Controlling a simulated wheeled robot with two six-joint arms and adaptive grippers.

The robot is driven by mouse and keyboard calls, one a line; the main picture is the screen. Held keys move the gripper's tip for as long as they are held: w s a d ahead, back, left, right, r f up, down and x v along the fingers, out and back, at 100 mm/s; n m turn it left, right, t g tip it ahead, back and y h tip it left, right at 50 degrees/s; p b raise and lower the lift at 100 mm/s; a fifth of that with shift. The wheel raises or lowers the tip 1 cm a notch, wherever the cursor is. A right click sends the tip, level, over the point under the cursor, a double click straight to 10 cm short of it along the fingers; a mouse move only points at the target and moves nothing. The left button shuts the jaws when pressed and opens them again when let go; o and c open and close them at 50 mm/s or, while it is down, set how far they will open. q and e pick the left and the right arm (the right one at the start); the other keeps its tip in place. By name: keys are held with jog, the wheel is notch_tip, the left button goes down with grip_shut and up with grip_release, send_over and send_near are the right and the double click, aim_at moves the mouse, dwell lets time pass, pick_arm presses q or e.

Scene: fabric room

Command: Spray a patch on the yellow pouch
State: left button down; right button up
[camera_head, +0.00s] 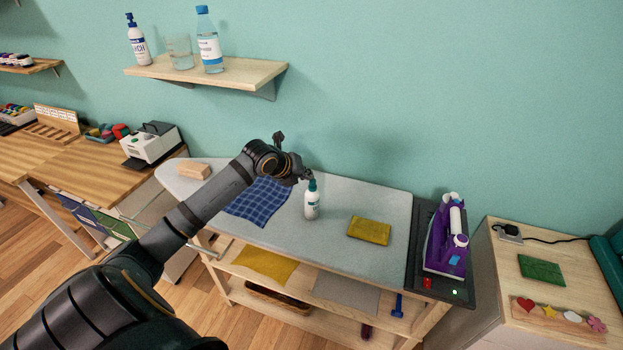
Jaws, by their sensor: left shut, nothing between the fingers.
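The yellow pouch (369,230) lies flat on the grey ironing board (345,195), right of its middle. A white spray bottle (312,204) with a teal top stands upright on the board, left of the pouch. My left gripper (306,176) is at the bottle's top, shut with nothing held; whether it touches the top I cannot tell. Several patches, among them a red heart (525,304) and a yellow star (549,311), lie on a wooden strip on the right cabinet. No patch shows on the pouch. My right gripper is not in view.
A blue checked cloth (258,201) and a wooden block (193,171) are on the board's left. A purple iron (447,238) stands on a dark rest at its right end. A green pouch (541,269) lies on the right cabinet. The board around the yellow pouch is clear.

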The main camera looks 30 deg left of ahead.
pick_arm(q)
jog(key=shift+f, duration=0.2)
dwell(0.4)
jog(key=shift+f+b, duration=0.35)
jog(key=shift+s, duration=0.1)
jog(key=shift+a+r+p, duration=0.1)
jog(key=shift+r+p, duration=0.1)
jog(key=shift+p, duration=0.1)
notch_tip(320, 180, up, 6)
jog(key=p, duration=0.5)
jog(key=shift+w+r, duration=0.15)
jog(key=shift+w, duration=0.05)
